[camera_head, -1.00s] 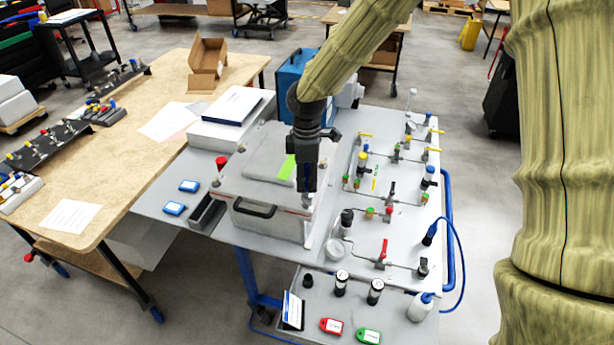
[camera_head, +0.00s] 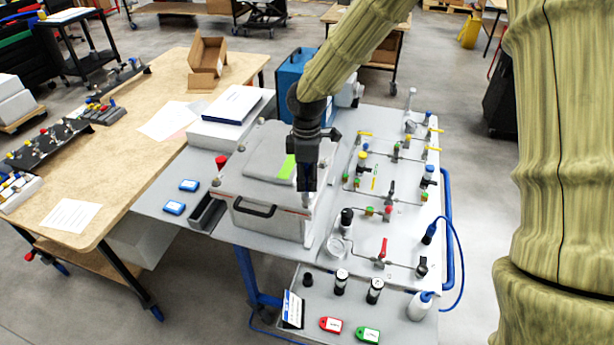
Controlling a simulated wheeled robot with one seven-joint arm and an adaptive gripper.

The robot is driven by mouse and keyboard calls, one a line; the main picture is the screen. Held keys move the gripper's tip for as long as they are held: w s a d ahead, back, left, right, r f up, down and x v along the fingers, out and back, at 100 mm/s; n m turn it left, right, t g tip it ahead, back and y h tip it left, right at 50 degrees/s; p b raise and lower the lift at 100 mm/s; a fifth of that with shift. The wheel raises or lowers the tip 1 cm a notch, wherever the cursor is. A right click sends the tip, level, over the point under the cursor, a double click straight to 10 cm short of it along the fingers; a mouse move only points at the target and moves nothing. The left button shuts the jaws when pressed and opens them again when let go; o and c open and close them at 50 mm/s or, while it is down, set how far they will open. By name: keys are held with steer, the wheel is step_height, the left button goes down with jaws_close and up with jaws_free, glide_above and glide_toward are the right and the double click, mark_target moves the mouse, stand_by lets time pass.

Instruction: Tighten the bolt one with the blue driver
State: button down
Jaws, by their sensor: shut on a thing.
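My gripper (camera_head: 307,186) points straight down over the front right corner of the grey box (camera_head: 232,184) with the black handle. It is shut on a narrow dark blue thing, which looks like the blue driver (camera_head: 307,177); the fingers hide most of it. A small grey piece shows below it at the corner. I cannot tell whether that is the driver's shaft or bolt one, or whether the tip touches the bolt. Other bolts stand at the front left corner (camera_head: 216,182) and back left corner (camera_head: 241,148) of the lid.
A panel of valves and pipes (camera_head: 385,225) is close on the right. Bottles and red and green tags are on the lower shelf (camera_head: 350,310). A wooden table (camera_head: 120,190) is left.

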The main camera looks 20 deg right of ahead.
steer(key=shift+f+b, duration=0.35)
steer(key=shift+f, duration=0.6)
stand_by(0.7)
steer(key=c, duration=1.8)
jaws_free()
steer(key=shift+c, duration=0.2)
jaws_close()
steer(key=m, duration=0.3)
steer(key=shift+r+m, duration=0.1)
steer(key=shift+m, duration=0.3)
steer(key=m+p, duration=0.1)
steer(key=m, duration=0.3)
steer(key=m+p, duration=0.1)
steer(key=m, duration=0.3)
steer(key=shift+m, duration=0.3)
steer(key=m+p, duration=0.1)
steer(key=m, duration=0.4)
steer(key=shift+m, duration=0.4)
steer(key=o, duration=0.7)
jaws_free()
steer(key=shift+d, duration=0.1)
